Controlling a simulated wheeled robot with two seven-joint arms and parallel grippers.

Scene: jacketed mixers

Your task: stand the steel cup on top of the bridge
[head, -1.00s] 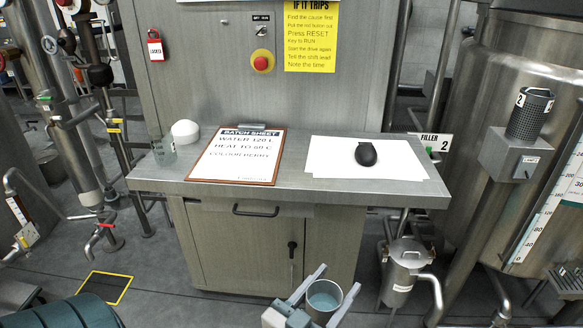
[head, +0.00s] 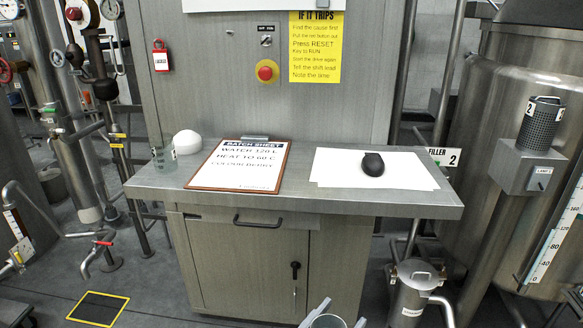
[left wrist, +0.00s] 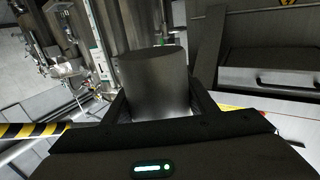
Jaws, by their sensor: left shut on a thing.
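The steel cup (head: 327,321) shows only its rim at the bottom edge of the head view. My left gripper (head: 341,313) has a finger on each side of it. In the left wrist view the grey cup (left wrist: 153,82) stands between the two dark fingers of my left gripper (left wrist: 160,108), which is shut on it. The cup's lower part is hidden behind the gripper body. My right gripper is not in view. I cannot make out a bridge in either view.
A large tank (head: 480,165) stands right, pipes (head: 70,150) left. A steel canister (head: 413,290) stands front right.

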